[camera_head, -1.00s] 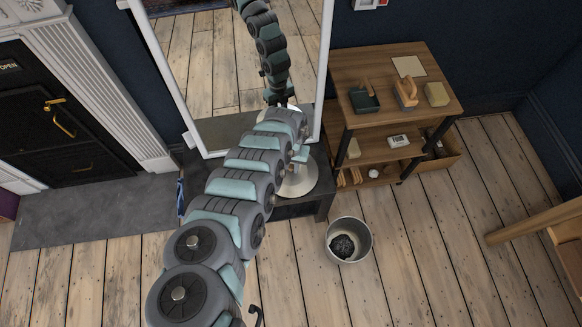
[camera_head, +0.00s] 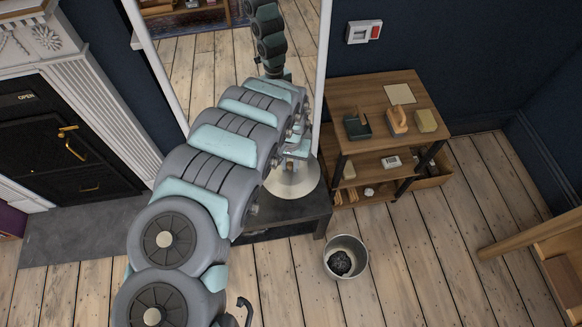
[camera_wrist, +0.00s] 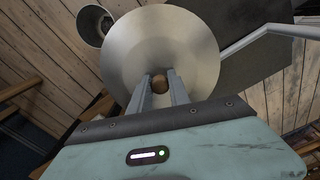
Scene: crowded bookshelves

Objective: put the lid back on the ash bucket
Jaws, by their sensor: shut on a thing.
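The ash bucket (camera_head: 359,262) stands open on the wooden floor, right of the dark low table, with dark ash inside. It also shows at the upper left of the wrist view (camera_wrist: 92,38). The lid (camera_wrist: 140,43) is a round, shallow metal disc with a wooden knob (camera_wrist: 171,84). In the head view the lid (camera_head: 297,183) appears over the low table, partly hidden by my arm. My gripper (camera_wrist: 160,84) is shut on the knob, one finger on each side. In the head view my arm mostly hides the gripper.
The dark low table (camera_head: 300,208) is behind and below the lid. A tall white-framed mirror (camera_head: 322,70) stands behind my arm. A wooden shelf unit (camera_head: 375,95) with brushes and blocks stands to the right. Floor around the bucket is clear. A wooden piece (camera_head: 530,235) juts in at right.

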